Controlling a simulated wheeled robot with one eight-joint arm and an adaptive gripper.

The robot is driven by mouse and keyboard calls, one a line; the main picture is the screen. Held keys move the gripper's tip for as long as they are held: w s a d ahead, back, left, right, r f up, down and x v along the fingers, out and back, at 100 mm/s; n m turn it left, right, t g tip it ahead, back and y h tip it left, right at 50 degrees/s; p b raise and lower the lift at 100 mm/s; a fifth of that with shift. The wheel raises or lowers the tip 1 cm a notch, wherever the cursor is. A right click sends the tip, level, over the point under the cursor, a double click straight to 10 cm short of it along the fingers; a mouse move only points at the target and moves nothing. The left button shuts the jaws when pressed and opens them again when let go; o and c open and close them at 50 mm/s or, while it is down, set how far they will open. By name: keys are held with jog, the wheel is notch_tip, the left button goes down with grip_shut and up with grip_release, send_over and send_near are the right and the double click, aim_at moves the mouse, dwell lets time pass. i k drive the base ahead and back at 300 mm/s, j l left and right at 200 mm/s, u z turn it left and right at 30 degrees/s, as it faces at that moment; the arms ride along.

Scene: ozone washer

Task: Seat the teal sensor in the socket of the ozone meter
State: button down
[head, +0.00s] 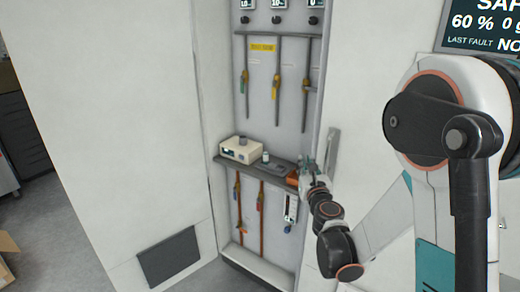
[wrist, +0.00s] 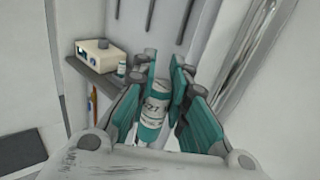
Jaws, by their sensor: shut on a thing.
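The ozone meter (head: 241,151) is a cream box with a grey round piece on top, at the left end of the shelf. It also shows in the wrist view (wrist: 96,56), at upper left. My gripper (wrist: 165,75) is shut on the teal sensor (wrist: 155,108), a white and teal cylinder with dark lettering. The fingers hide part of its sides, and I cannot make out its far end. In the head view my gripper (head: 309,168) is at the right end of the shelf, apart from the meter; the sensor is too small to tell there.
A small white and teal bottle (head: 265,157) stands on the grey shelf (head: 223,160), right beside the meter. An orange-brown object (head: 292,177) is near my gripper. Wands (head: 276,85) hang above the shelf and hoses below. The alcove's side walls are close.

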aim_at(243, 143)
jog(key=i+j+u, duration=0.1)
jog(key=i+j, duration=0.15)
jog(key=j, duration=0.2)
jog(key=i+j+u, duration=0.15)
jog(key=j, duration=0.25)
jog(key=i+j+z, duration=0.25)
jog(key=z, duration=0.25)
jog(key=i+j+z, duration=0.15)
jog(key=j+z, duration=0.3)
jog(key=i+z, duration=0.4)
jog(key=i, duration=0.1)
